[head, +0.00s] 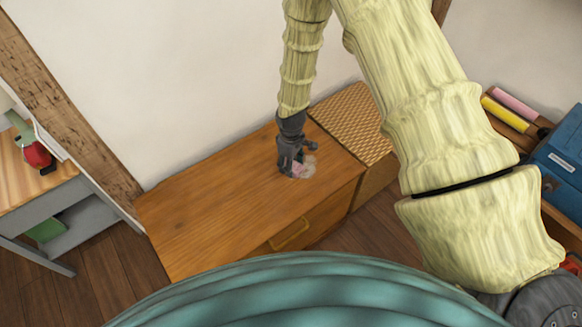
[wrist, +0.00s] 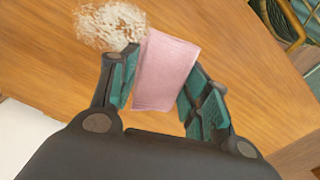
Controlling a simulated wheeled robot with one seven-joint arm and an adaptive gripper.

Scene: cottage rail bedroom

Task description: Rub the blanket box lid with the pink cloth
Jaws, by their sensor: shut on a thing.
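The blanket box lid (head: 210,205) is a flat orange-brown wooden top against the white wall. It also fills most of the wrist view (wrist: 50,65). My gripper (head: 297,172) is over the right part of the lid. In the wrist view my gripper (wrist: 158,98) is shut on the pink cloth (wrist: 166,72), which sits between its teal-padded fingers. A pale, speckled whitish patch (wrist: 110,26) shows on the lid beside the cloth, just past the left fingertip. It also shows in the head view (head: 308,168). Whether the cloth touches the lid is hard to tell.
A woven-topped box (head: 352,118) stands against the right end of the blanket box. A grey desk (head: 70,205) with a red item (head: 37,155) is at the left. A blue case (head: 562,150) and pink and yellow rolls (head: 510,108) are at the right. The lid's left part is clear.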

